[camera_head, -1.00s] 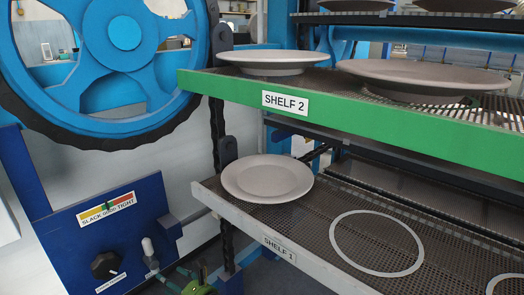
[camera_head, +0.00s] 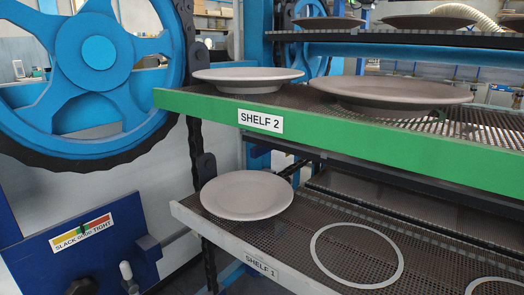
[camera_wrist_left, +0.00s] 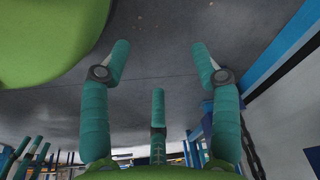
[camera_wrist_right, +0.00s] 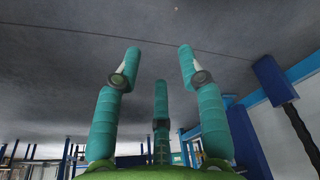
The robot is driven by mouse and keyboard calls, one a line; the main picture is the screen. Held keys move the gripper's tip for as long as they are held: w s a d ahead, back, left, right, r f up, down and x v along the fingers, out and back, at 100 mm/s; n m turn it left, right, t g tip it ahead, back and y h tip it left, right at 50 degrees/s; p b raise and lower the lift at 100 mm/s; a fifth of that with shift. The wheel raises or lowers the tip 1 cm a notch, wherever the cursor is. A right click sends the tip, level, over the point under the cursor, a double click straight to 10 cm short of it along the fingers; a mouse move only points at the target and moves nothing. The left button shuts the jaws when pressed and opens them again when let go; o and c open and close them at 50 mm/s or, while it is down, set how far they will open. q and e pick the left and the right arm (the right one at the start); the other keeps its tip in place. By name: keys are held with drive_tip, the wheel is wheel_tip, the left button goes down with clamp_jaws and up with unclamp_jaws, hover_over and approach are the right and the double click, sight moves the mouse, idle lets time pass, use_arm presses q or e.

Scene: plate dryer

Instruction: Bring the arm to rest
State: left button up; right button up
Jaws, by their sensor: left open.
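My left gripper (camera_wrist_left: 160,52) shows in the left wrist view with its teal fingers spread and nothing between them. My right gripper (camera_wrist_right: 160,58) shows in the right wrist view, its fingers also apart and empty. Both have grey floor or a plain grey surface behind them. Neither gripper shows in the head view. There, a grey plate (camera_head: 246,194) lies on the left end of Shelf 1 (camera_head: 205,228), apart from any gripper.
Green-edged Shelf 2 (camera_head: 350,140) above holds two plates, a left one (camera_head: 248,76) and a right one (camera_head: 390,92). A ring mark (camera_head: 396,268) lies on bare Shelf 1 mesh. A blue wheel (camera_head: 98,52) and a blue slack/tight panel (camera_head: 75,262) stand left.

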use_arm(q)
drive_tip(key=s+a+r+g+p, duration=0.1)
drive_tip(key=s+a+r+p, duration=0.1)
drive_tip(key=s+p, duration=1.6)
drive_tip(key=a+p, duration=0.1)
drive_tip(key=p, duration=0.4)
drive_tip(key=shift+r+m+g, duration=0.2)
drive_tip(key=shift+m+g, duration=0.1)
drive_tip(key=shift+g, duration=0.1)
use_arm(e)
drive_tip(key=s+d+r+g, duration=0.1)
drive_tip(key=s+d+r, duration=0.1)
drive_tip(key=s, duration=1.6)
drive_tip(key=shift+s+d+r+g, duration=0.2)
drive_tip(key=shift+d+g, duration=0.2)
drive_tip(key=shift+d, duration=0.15)
use_arm(q)
drive_tip(key=shift+a, duration=0.1)
drive_tip(key=c, duration=0.5)
drive_tip(key=shift+o, duration=0.2)
drive_tip(key=shift+s, duration=0.1)
use_arm(e)
drive_tip(key=shift+w+n, duration=0.1)
drive_tip(key=shift+n, duration=0.2)
